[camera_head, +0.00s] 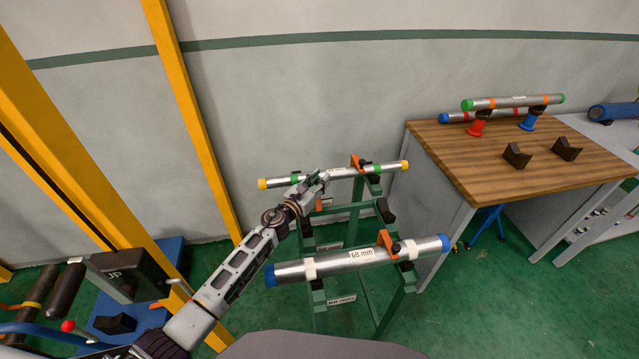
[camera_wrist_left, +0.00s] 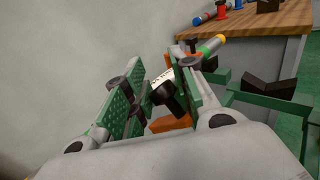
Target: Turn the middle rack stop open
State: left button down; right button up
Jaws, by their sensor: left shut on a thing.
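The green rack (camera_head: 353,212) stands by the wall. My left gripper (camera_head: 316,184) reaches its far part, just in front of the rear pipe (camera_head: 340,173). In the left wrist view, the fingers (camera_wrist_left: 160,98) are shut around a black knob (camera_wrist_left: 168,97), with an orange piece (camera_wrist_left: 170,123) just below it. This looks like the middle rack stop; its angle is mostly hidden by the fingers. An orange part also shows under the gripper in the head view (camera_head: 318,204). Other orange stops show by the rear pipe (camera_head: 355,161) and front pipe (camera_head: 386,240). My right gripper is out of view.
The front pipe (camera_head: 350,259), with blue ends, lies across the near part of the rack. Black rests (camera_head: 384,210) between the pipes are empty. A wooden-topped bench (camera_head: 480,170) with pipes and black blocks is at the right. A yellow post (camera_head: 190,110) stands left of the rack.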

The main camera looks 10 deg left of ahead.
pick_arm(q)
jog(key=shift+a+f, duration=0.2)
jog(key=shift+f, duration=0.05)
jog(key=c, duration=1.3)
grip_release()
jog(key=shift+f, duration=0.1)
jog(key=shift+o, duration=0.5)
jog(key=shift+s+d, duration=0.1)
jog(key=shift+f, duration=0.1)
jog(key=v, duration=1.1)
jog(key=shift+s+a+r, duration=0.3)
